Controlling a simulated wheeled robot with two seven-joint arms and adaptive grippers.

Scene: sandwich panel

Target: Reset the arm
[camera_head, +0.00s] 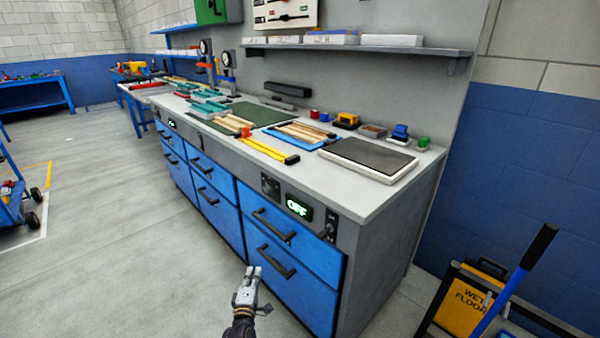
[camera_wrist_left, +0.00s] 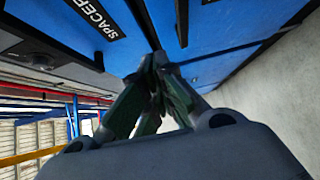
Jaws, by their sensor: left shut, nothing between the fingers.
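My left gripper (camera_head: 251,274) is low in the head view, in front of the blue drawers of the workbench. It is shut and empty. In the left wrist view the shut fingers (camera_wrist_left: 158,65) point toward the blue drawer front (camera_wrist_left: 110,60), which carries a label that reads in part "SPACER". I cannot tell whether the fingertips touch the drawer front. My right gripper is in neither view.
The workbench (camera_head: 372,201) holds a dark-topped pad (camera_head: 365,155), a yellow bar tool (camera_head: 268,150) and several small parts. A green "OFF" display (camera_head: 299,208) is on its front. A wet-floor sign (camera_head: 470,300) stands at the lower right. Open floor (camera_head: 110,245) lies left.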

